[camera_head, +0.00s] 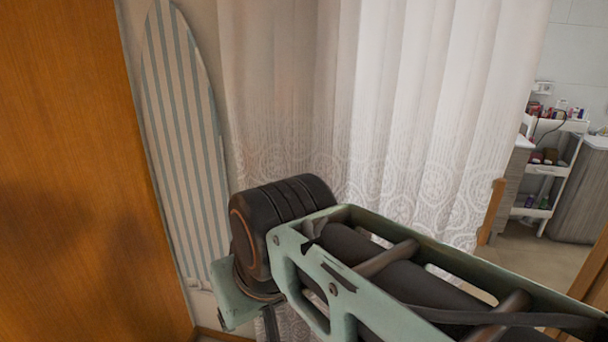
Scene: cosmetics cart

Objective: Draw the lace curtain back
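The lace curtain (425,90) is white and hangs in vertical folds across the middle of the head view. A lace pattern of rounded motifs shows on its lower part. Its left part is in shade, and its right edge slants down beside an opening. My arm, with a pale green frame and a dark rounded joint, crosses in front of the curtain from the lower right and hides part of its lower portion. My gripper's fingers do not show, so I cannot see any contact with the curtain.
An ironing board (185,130) with blue-grey stripes stands upright left of the curtain, beside an orange-brown wooden panel (60,150). Right of the curtain, past a wooden edge (491,212), a white cart (548,170) holds small bottles. Bare floor (535,258) shows there.

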